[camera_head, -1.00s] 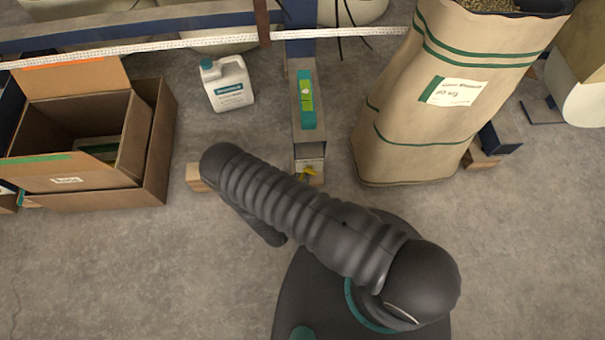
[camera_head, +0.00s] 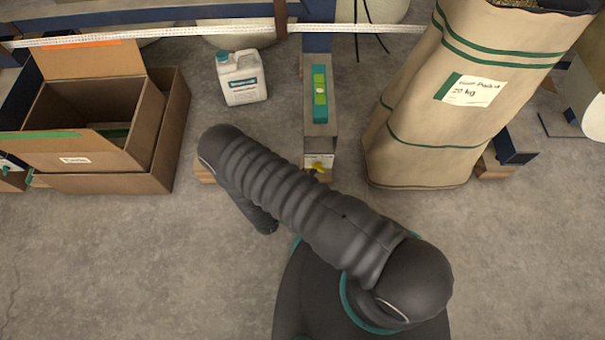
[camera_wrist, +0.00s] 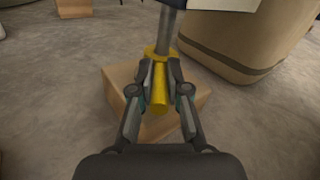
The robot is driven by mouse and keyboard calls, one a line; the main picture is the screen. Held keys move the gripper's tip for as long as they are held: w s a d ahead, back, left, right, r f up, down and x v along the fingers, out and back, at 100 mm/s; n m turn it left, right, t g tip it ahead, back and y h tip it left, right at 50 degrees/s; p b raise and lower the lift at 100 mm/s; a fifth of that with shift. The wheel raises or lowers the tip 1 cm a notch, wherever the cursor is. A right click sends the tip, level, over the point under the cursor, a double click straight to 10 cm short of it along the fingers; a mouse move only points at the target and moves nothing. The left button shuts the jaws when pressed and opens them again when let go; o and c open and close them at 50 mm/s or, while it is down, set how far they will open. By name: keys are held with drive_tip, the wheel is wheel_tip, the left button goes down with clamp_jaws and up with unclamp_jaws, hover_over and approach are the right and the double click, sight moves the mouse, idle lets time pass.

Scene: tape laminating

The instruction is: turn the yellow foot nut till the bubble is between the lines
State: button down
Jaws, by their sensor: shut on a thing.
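The yellow foot nut (camera_wrist: 158,88) sits on a grey threaded post above a wooden block (camera_wrist: 115,75) in the wrist view. My gripper (camera_wrist: 160,90) is shut on the nut, one finger on each side. In the head view, only a bit of the yellow nut (camera_head: 318,167) shows beyond my dark arm, which hides my gripper there. The level (camera_head: 320,94), teal with a bright green middle, lies on top of the narrow grey beam above the foot. Its bubble is too small to read against the lines.
A tall paper sack (camera_head: 430,120) stands close on the right of the beam. A white jug (camera_head: 243,79) stands to its left, and open cardboard boxes (camera_head: 100,125) lie farther left. The near concrete floor is bare at both sides.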

drive_tip(key=shift+w, duration=0.25)
drive_tip(key=c, duration=1.2)
unclamp_jaws()
drive_tip(key=shift+o, duration=0.2)
drive_tip(key=shift+d, duration=0.15)
drive_tip(key=shift+s, duration=0.1)
drive_tip(key=shift+s+a, duration=0.4)
drive_tip(key=shift+a, duration=0.05)
drive_tip(key=v, duration=1.1)
drive_tip(key=shift+w, duration=0.1)
